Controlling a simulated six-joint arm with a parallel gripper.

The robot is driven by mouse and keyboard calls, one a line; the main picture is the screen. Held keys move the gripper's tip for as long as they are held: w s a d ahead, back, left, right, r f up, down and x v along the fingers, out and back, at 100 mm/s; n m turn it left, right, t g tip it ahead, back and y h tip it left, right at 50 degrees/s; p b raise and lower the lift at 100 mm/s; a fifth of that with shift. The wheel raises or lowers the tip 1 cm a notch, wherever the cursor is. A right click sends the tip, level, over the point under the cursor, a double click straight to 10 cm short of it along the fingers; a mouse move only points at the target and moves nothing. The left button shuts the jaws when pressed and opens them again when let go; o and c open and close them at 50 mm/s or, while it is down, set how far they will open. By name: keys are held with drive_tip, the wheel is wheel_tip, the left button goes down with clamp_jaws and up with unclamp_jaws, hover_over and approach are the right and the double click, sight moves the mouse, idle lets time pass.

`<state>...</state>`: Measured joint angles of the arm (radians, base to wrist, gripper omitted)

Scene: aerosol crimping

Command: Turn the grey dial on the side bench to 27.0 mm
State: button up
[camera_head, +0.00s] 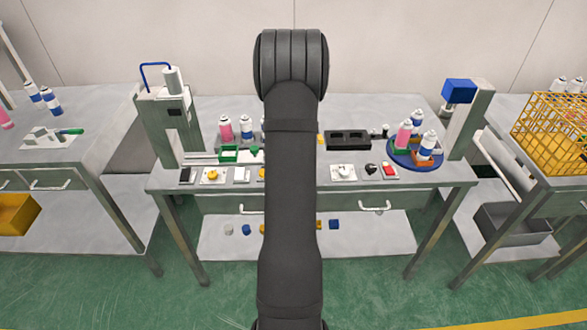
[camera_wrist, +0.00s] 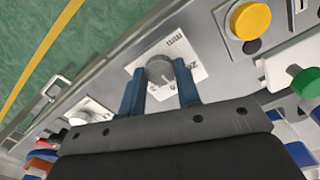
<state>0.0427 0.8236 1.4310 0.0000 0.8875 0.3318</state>
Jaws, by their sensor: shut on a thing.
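The grey dial (camera_wrist: 159,70) sits on a white plate (camera_wrist: 191,48) in the wrist view. The plate carries printed figures and "mm", but most are turned or covered, so I cannot read the setting. A pale pointer mark shows on the dial's lower side. My gripper (camera_wrist: 160,76) has a blue finger on each side of the dial and is shut on it. In the head view my arm hides both the dial and my gripper.
A yellow button (camera_wrist: 250,20) and a green knob (camera_wrist: 305,82) lie to the right of the dial in the wrist view. A white dial (camera_head: 344,172) is on the bench's front edge. A blue turntable (camera_head: 430,162) holds several cans.

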drive_tip(key=shift+m, duration=0.4)
drive_tip(key=o, duration=1)
wheel_tip(320, 180, up, 18)
drive_tip(key=shift+f, duration=0.25)
wheel_tip(320, 180, down, 18)
drive_tip(key=shift+r, duration=0.25)
idle(0.4)
